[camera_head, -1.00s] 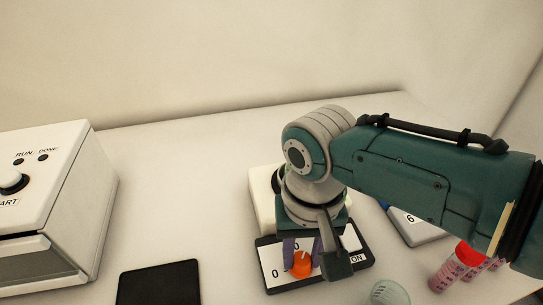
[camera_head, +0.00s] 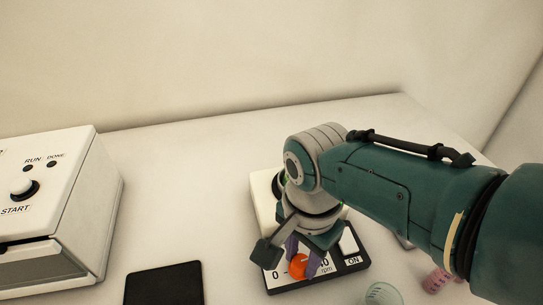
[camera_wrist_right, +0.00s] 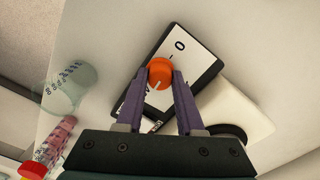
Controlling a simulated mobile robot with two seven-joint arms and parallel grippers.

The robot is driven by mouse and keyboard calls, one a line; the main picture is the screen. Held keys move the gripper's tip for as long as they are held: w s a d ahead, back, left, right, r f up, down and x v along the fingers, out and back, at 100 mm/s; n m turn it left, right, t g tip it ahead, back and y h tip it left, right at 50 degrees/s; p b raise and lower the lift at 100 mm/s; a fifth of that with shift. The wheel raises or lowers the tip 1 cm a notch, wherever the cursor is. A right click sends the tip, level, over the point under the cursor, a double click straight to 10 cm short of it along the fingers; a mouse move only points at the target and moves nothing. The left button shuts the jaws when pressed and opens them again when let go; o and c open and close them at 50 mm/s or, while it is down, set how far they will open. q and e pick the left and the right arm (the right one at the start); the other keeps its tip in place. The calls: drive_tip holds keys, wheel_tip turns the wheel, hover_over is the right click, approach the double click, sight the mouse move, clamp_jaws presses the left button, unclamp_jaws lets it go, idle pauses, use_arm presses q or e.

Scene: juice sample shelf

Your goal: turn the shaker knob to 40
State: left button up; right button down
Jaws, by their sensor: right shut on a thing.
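The shaker (camera_head: 262,200) is a white block with a black-framed front panel, marked "0" at left, a partly hidden number over "rpm", and "ON" at right. Its round orange knob (camera_head: 299,266) sits between those marks. My right gripper (camera_head: 303,258) points down with its purple fingers shut on the knob. In the right wrist view the fingers flank the orange knob (camera_wrist_right: 159,70), and a short white line on it points down and slightly left, away from the "0". The gripper hides part of the panel. My left gripper is not in view.
A white machine (camera_head: 80,205) with a START knob stands at left. A black pad (camera_head: 164,284) lies between it and the shaker. The back of the table is clear.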

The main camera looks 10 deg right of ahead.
sight(302, 261)
drive_tip(key=shift+m, duration=0.5)
drive_tip(key=c, duration=0.5)
unclamp_jaws()
wheel_tip(302, 261, up, 8)
drive_tip(key=p, duration=0.5)
drive_tip(key=shift+r+p, duration=0.2)
drive_tip(key=shift+p, duration=0.2)
drive_tip(key=shift+r, duration=0.8)
